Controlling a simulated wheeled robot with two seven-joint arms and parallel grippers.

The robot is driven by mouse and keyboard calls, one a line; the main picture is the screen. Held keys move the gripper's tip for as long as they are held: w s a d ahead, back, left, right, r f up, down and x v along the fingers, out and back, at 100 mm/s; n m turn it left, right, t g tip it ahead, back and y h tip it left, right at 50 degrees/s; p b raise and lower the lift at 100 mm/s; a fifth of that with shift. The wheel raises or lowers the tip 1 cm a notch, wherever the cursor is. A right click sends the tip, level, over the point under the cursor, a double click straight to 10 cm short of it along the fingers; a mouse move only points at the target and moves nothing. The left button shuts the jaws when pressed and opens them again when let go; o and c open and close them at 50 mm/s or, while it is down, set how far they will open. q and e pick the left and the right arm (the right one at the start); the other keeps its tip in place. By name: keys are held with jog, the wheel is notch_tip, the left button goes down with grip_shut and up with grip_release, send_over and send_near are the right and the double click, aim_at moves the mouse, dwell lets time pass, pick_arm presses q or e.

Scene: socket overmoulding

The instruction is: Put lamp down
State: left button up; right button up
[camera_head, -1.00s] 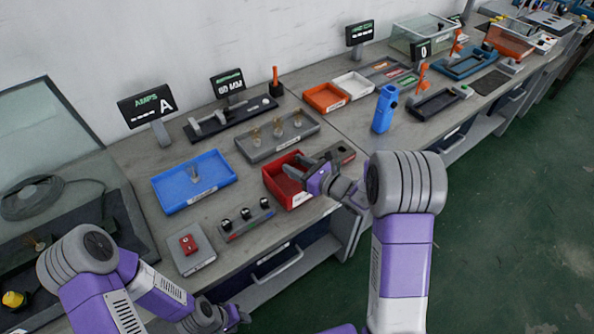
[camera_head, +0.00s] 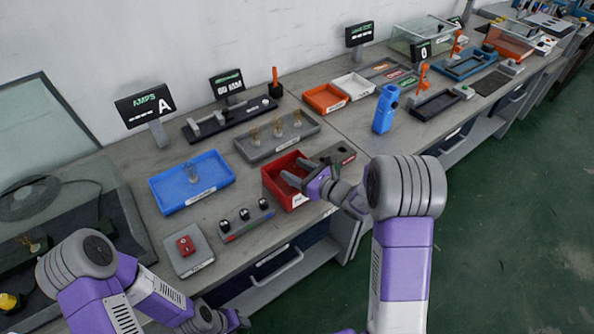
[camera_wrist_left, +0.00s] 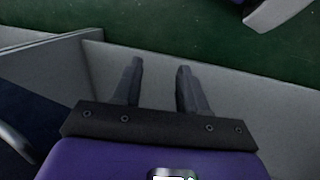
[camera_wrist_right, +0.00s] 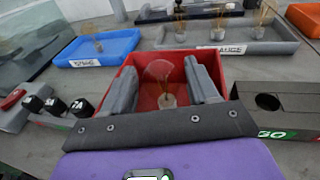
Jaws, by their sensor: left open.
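A lamp (camera_wrist_right: 166,99) with a clear bulb and a pale base is inside the red tray (camera_wrist_right: 223,66), bulb pointing up in the right wrist view. My right gripper (camera_wrist_right: 164,78) reaches into this tray with its fingers open, one on each side of the lamp, with visible gaps. In the head view the right gripper (camera_head: 293,173) is over the red tray (camera_head: 293,203), and the lamp cannot be made out there. My left gripper (camera_wrist_left: 158,72) is open and empty, low in front of the bench.
A blue tray (camera_head: 212,193) holding a lamp stands left of the red tray. A grey tray (camera_head: 256,156) with several lamps stands behind. A grey block with a round hole (camera_wrist_right: 295,104) sits close on the right. A knob panel (camera_head: 232,225) is in front.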

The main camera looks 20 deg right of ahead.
jog(key=shift+o, duration=0.7)
jog(key=shift+f, duration=0.25)
jog(key=shift+s, duration=0.1)
jog(key=shift+r+p, duration=0.4)
jog(key=shift+p, duration=0.1)
jog(key=shift+a+r+p, duration=0.1)
jog(key=shift+r+p, duration=0.35)
jog(key=shift+p, duration=0.05)
jog(key=p+v, duration=0.1)
jog(key=v, duration=1.1)
jog(key=shift+f, duration=0.15)
